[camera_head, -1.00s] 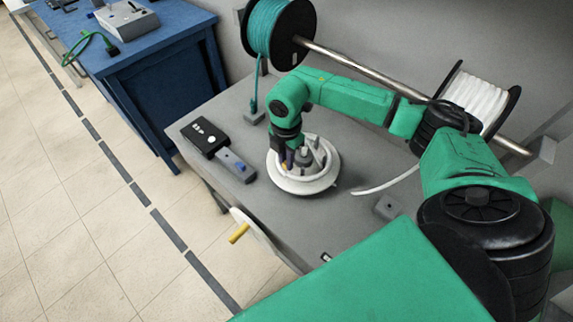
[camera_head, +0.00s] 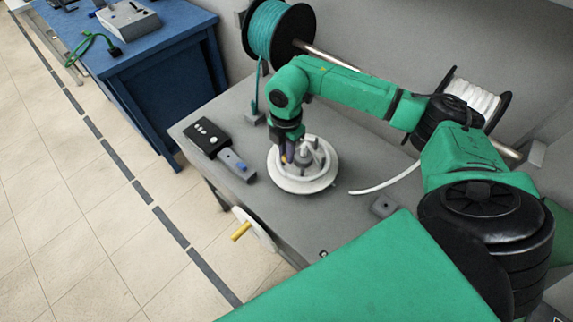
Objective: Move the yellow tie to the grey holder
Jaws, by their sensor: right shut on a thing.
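My right gripper (camera_head: 287,154) points down at the left part of the white round coil former (camera_head: 306,186) on the grey bench. It is shut on a small yellow piece, which looks like the yellow tie (camera_head: 284,158); the fingers hide most of it. I cannot tell whether the tie touches the former. A grey holder (camera_head: 231,161) with a small blue piece on it lies just left of the former, against a black box. My left gripper is not in view.
A black box (camera_head: 206,137) with white knobs adjoins the holder. A teal spool (camera_head: 270,35) and a white spool (camera_head: 472,100) sit on a rod behind. White cord (camera_head: 385,180) lies right of the former. A yellow-handled crank wheel (camera_head: 262,233) projects from the bench's front.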

